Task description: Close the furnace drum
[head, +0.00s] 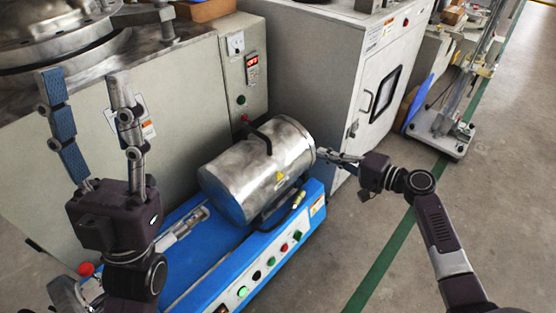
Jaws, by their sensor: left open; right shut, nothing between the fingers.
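The furnace drum (240,180) is a shiny metal cylinder with a black handle on top and a yellow warning label. It lies on its side on a blue machine base (210,250). My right gripper (322,153) is shut, with its fingertips at the drum's right end; I cannot tell whether they touch it. My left gripper (88,92) is open, fingers pointing up, to the left of the drum and apart from it. The drum's far side and underside are hidden.
A grey cabinet with a control panel (252,68) stands behind the drum. A white cabinet (376,90) with a dark window is behind at right. Buttons (271,261) line the base's front. A wheeled stand (445,130) is further right. The floor at right is clear.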

